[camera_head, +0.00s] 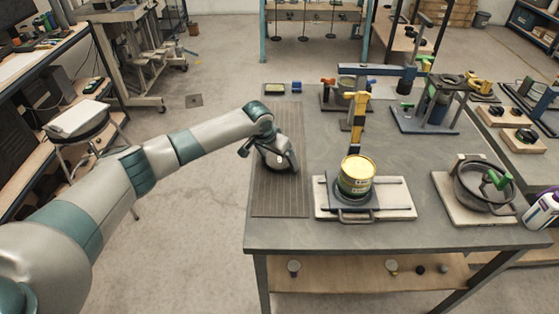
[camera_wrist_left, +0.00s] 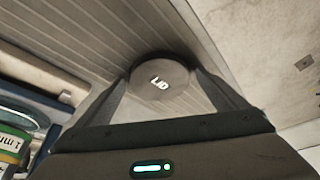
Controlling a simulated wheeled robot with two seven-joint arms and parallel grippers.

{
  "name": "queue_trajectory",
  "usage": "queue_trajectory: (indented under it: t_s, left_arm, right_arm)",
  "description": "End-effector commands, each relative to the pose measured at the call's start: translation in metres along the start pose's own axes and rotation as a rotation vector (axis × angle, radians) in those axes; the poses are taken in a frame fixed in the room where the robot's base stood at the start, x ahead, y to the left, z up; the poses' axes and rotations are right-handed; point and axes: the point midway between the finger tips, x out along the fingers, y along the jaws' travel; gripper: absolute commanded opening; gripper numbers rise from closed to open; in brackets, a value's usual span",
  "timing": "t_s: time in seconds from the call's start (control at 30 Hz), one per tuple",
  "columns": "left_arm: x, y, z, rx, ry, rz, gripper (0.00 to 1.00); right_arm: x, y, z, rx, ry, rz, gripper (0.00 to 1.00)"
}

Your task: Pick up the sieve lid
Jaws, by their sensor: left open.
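In that view the fingers of my left gripper (camera_wrist_left: 162,76) stand apart, one on each side of the lid. I cannot tell whether they touch it. In the head view my left gripper (camera_head: 281,163) is low over the mat (camera_head: 278,199) at the table's left side and mostly hides the lid. My right gripper is not in view.
A yellow can (camera_head: 356,176) stands on a pale board (camera_head: 322,205) right of the mat. A board with a round frame and green handle (camera_head: 497,180) is farther right, beside a white bottle (camera_head: 543,208). Lever fixtures (camera_head: 427,117) stand at the back. The front of the mat is clear.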

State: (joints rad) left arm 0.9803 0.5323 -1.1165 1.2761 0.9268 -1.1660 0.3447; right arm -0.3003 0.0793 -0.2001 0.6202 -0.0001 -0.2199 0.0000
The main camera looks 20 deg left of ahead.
Motion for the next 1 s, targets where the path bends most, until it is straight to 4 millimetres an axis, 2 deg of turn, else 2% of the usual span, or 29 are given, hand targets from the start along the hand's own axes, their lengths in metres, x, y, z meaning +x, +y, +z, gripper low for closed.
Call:
queue_trajectory:
  t_s: [0.37, 0.57, 1.0]
  left_arm:
    - [-0.0001, 0.0, 0.0001, 0.0, 0.0, 0.0, 0.92]
    - [-0.0002, 0.0, 0.0001, -0.001, 0.0, 0.0, 0.44]
    - [-0.0055, -0.0002, -0.0032, -0.001, 0.003, 0.001, 0.43]
  right_arm:
    - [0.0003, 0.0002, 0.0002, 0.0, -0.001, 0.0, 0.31]
    - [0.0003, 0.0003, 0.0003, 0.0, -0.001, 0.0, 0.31]
    - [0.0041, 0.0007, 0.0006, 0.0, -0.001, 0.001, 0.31]
